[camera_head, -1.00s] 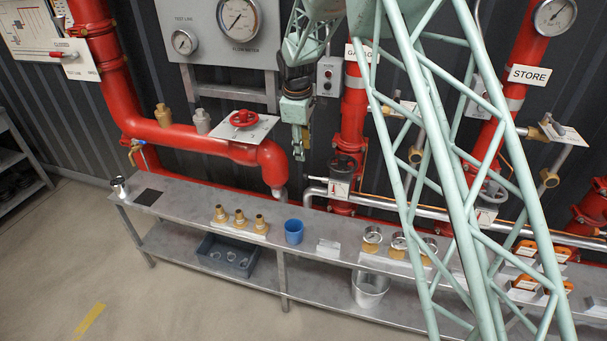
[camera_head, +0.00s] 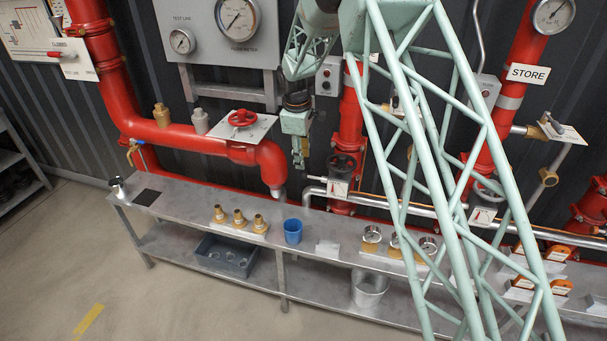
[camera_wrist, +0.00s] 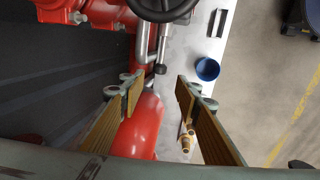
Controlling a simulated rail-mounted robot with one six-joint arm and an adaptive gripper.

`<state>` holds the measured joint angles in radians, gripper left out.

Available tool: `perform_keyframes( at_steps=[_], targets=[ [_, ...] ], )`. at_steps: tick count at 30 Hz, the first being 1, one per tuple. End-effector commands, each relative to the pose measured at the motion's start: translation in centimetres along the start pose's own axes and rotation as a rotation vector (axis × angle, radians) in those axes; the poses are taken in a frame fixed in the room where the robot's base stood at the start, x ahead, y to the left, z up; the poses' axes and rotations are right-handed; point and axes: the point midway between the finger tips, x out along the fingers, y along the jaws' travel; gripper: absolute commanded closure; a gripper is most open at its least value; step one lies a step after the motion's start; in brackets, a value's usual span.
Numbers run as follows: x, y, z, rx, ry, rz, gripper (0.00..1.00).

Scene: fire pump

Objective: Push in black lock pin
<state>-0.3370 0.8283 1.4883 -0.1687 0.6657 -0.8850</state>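My gripper (camera_wrist: 158,92) is open, with its two tan-padded fingers well apart and nothing between them. In the head view my gripper (camera_head: 299,158) hangs in the air above the back of the bench, to the right of the red elbow pipe (camera_head: 272,165). In the wrist view the red pipe (camera_wrist: 140,130) lies below and between the fingers. I cannot make out the black lock pin for certain. A small dark round end (camera_wrist: 159,69) shows at the bent silver pipe, just beyond the fingertips; I cannot tell what it is.
The bench (camera_head: 175,198) carries brass fittings (camera_head: 239,217), a blue cup (camera_head: 293,231) and gauges (camera_head: 372,235). A black handwheel (camera_head: 342,163) on the red pipework stands right of my gripper. A red handwheel (camera_head: 242,118) is to its left. The floor in front is clear.

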Motion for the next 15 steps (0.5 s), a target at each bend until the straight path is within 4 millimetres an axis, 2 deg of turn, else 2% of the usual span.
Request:
perform_keyframes(
  at_steps=[15],
  targets=[
    [6.8,0.0,0.0,0.000,-0.001,0.000,0.70]
  ],
)
